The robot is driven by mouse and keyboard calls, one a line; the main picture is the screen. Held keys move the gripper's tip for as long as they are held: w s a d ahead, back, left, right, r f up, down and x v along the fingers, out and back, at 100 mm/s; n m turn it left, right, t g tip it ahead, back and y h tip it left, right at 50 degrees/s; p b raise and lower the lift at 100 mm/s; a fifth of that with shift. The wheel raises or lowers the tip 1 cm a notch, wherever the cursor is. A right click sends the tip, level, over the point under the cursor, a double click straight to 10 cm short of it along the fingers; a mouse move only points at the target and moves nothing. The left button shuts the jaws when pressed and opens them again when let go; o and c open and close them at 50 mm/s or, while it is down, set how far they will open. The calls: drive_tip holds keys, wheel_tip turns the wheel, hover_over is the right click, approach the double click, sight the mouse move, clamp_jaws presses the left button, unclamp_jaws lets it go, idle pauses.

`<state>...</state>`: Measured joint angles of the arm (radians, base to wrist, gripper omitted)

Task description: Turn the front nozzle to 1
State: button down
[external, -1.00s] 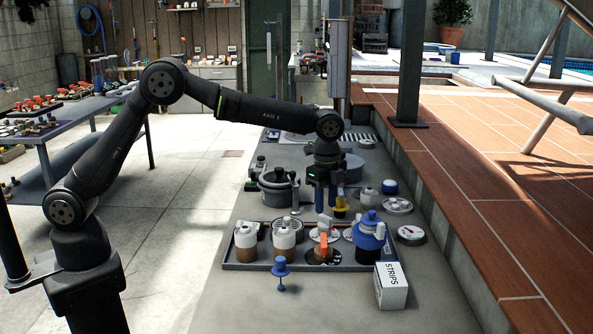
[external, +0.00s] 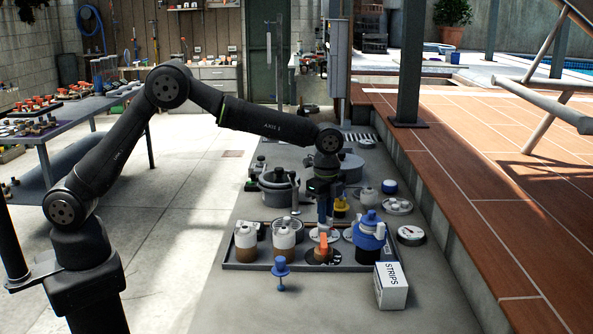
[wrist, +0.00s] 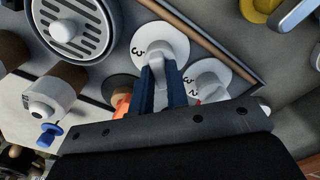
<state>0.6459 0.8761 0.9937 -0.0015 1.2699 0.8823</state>
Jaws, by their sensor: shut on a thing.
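My gripper (external: 323,218) points down over the tray with its blue fingers around a pale grey-white nozzle handle. In the wrist view my gripper (wrist: 161,85) is shut on this white nozzle (wrist: 156,52), which sits on a white dial (wrist: 172,35) with a "3" showing. The fingers hide part of the handle and dial. An orange-handled nozzle (external: 323,245) on a black dial stands nearer the external camera; its orange part (wrist: 121,104) shows left of the fingers in the wrist view. Another white dial (wrist: 216,72), marked 3 and 2, is to the right.
A blue stand (external: 281,268) and a STRIPS box (external: 391,287) are in front. A lidded grey pot (external: 278,185) and a yellow item (external: 341,208) stand behind.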

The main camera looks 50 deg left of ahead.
drive_tip(key=shift+n, duration=1.3)
drive_tip(key=c, duration=1.4)
unclamp_jaws()
wheel_tip(320, 180, up, 18)
drive_tip(key=shift+f, duration=0.25)
